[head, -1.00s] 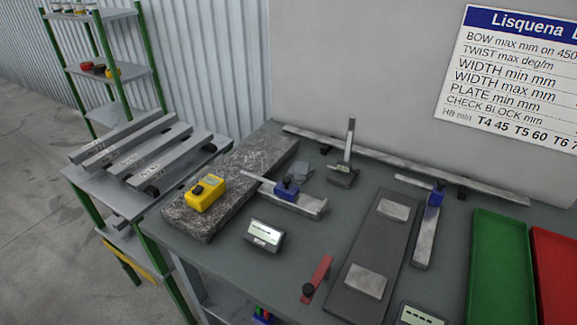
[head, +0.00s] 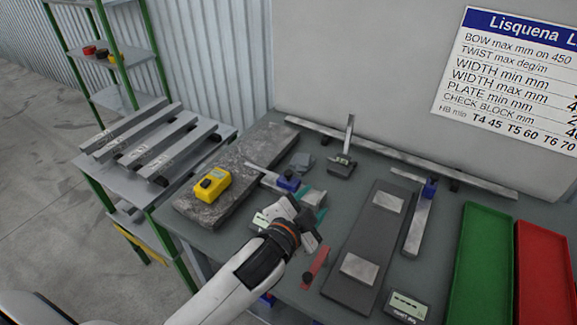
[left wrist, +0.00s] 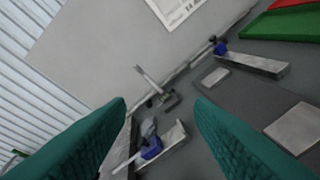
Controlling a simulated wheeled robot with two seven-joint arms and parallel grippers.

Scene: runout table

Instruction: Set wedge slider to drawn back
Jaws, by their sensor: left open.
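I cannot tell for sure which part is the wedge slider. One metal gauge with a blue block (head: 289,182) lies left of centre on the table; its bar is partly hidden behind my left gripper. This blue block also shows in the left wrist view (left wrist: 152,148), between the fingers. A second metal gauge has a blue block (head: 430,188) at its upper end, right of centre. A small grey piece (head: 301,160) lies behind the first gauge. My left gripper (head: 318,207), with teal fingers, is open and empty above the table, just in front of the first gauge. My right gripper is not in view.
A yellow device (head: 212,184) sits on a stone slab (head: 255,155). A dark plate (head: 372,235) bears two metal blocks. A red bar (head: 316,266), a small display (head: 407,306), a green tray (head: 488,260) and a red tray (head: 540,270) lie nearby. An upright square (head: 348,145) stands behind.

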